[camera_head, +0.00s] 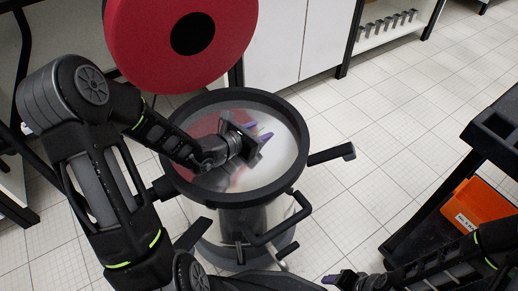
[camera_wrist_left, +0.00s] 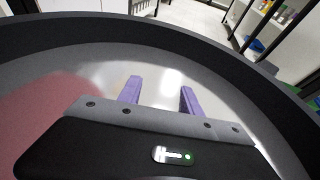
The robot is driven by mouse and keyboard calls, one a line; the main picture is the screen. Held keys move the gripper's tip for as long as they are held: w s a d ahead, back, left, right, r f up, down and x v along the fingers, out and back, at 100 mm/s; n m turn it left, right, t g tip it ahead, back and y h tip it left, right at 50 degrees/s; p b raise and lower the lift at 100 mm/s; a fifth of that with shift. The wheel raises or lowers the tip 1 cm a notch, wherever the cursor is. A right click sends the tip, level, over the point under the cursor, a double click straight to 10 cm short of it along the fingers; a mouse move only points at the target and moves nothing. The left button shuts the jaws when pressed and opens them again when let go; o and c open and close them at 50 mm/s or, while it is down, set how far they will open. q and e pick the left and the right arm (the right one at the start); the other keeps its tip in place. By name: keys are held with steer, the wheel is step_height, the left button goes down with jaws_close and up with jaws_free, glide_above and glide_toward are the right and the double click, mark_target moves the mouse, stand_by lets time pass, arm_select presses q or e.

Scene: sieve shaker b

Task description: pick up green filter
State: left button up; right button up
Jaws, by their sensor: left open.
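No green filter can be clearly made out in either view. The sieve shaker (camera_head: 277,104) is a round drum with a thick black rim and a pale, shiny inside. My left gripper (camera_head: 259,134) reaches over the rim into the drum's opening. Its purple fingers (camera_wrist_left: 160,97) are apart with nothing between them; the pale drum interior shows beyond them. A tiny green spot beside the fingers in the head view is too small to identify. My right gripper (camera_head: 335,279) is low at the bottom edge, away from the drum; its finger gap is unclear.
A big red disc (camera_head: 150,45) with a dark centre stands above the drum's back left. Black handles (camera_head: 332,155) stick out from the drum. A black cart (camera_head: 490,140) with an orange bin (camera_head: 480,213) stands at right. White cabinets are behind; the tiled floor between is clear.

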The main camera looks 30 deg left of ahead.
arm_select(q)
steer(key=shift+c, duration=0.4)
jaws_close()
stand_by(0.9)
